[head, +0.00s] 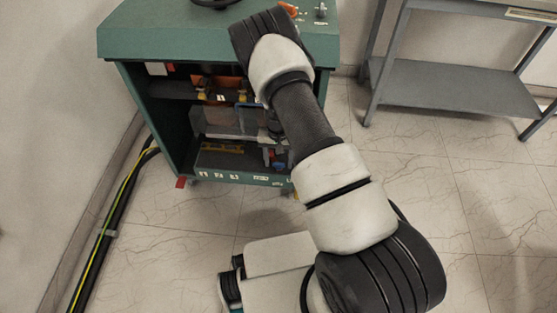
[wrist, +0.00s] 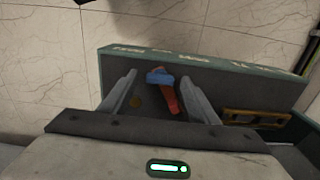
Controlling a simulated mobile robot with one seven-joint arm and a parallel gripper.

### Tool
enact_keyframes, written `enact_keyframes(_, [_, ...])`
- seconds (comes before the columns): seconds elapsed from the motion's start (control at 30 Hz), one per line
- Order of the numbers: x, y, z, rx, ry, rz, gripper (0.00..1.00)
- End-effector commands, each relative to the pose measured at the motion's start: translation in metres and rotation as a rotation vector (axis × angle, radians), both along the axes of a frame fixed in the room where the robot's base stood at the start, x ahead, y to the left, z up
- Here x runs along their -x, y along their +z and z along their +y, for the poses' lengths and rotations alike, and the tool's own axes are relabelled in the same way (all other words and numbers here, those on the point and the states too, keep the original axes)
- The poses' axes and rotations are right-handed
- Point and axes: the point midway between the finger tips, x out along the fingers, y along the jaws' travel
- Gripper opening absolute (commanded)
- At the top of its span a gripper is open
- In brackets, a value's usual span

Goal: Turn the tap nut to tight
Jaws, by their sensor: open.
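In the wrist view, a small blue piece (wrist: 160,76) sits at the top end of an orange-red piece (wrist: 165,98) inside the green cabinet. I cannot tell which part is the tap nut. The blue piece also shows low in the cabinet in the head view (head: 279,166). My gripper (wrist: 158,77) is open, with one finger on each side of the blue and orange-red pieces. I see no clear contact. The fingers hide parts of the cabinet floor. In the head view my arm covers most of the gripper.
The green cabinet (head: 125,50) is open at the front, with a labelled bottom edge (wrist: 200,62) close to the fingers. A yellow bracket (wrist: 255,117) lies to the right in the wrist view. A grey shelf table (head: 450,88) stands right, cables (head: 105,232) run left. Tiled floor is clear.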

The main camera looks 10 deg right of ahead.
Motion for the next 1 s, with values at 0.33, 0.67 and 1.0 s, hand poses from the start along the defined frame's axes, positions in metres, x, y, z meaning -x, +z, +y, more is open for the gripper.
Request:
enact_keyframes(0.33, [-0.001, 0.058, 0.0, 0.0, 0.0, -0.003, 0.55])
enact_keyframes(0.67, [-0.001, 0.136, 0.001, -0.001, 0.001, -0.003, 0.55])
enact_keyframes(1.0, [0.0, 0.173, 0.0, 0.0, 0.0, 0.0, 0.55])
